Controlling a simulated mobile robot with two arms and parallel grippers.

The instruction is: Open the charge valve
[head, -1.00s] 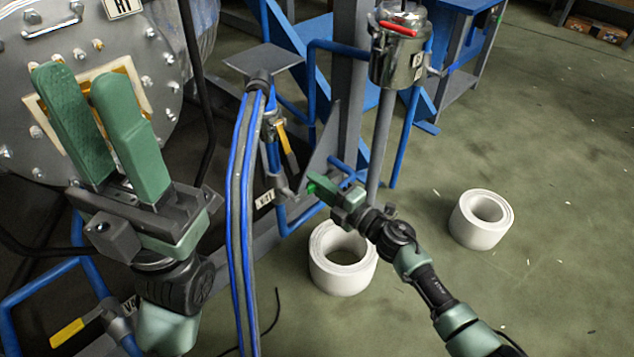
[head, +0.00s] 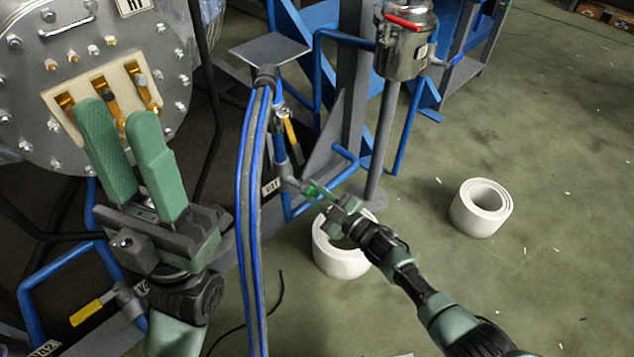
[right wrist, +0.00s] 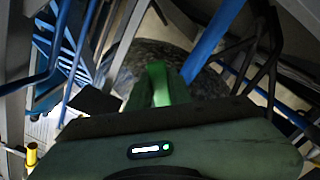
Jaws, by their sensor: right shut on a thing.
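The valve (head: 288,183) sits low on the blue pipework beside a small white tag (head: 270,187), whose text is too small to read surely. My right gripper (head: 318,191) is at this valve, shut on what seems to be its handle, which the fingers mostly hide. In the right wrist view its green fingers (right wrist: 160,85) point forward, and the held part is not clear. My left gripper (head: 128,128) is open and empty, its two green fingers apart in front of the round metal flange plate (head: 60,45).
Blue and grey hoses (head: 248,220) hang between my arms. Yellow-handled valves show above (head: 290,132) and at lower left (head: 92,308). A steel pot (head: 405,45) stands on a post. White rings (head: 343,262) (head: 482,208) lie on the floor, which is open at right.

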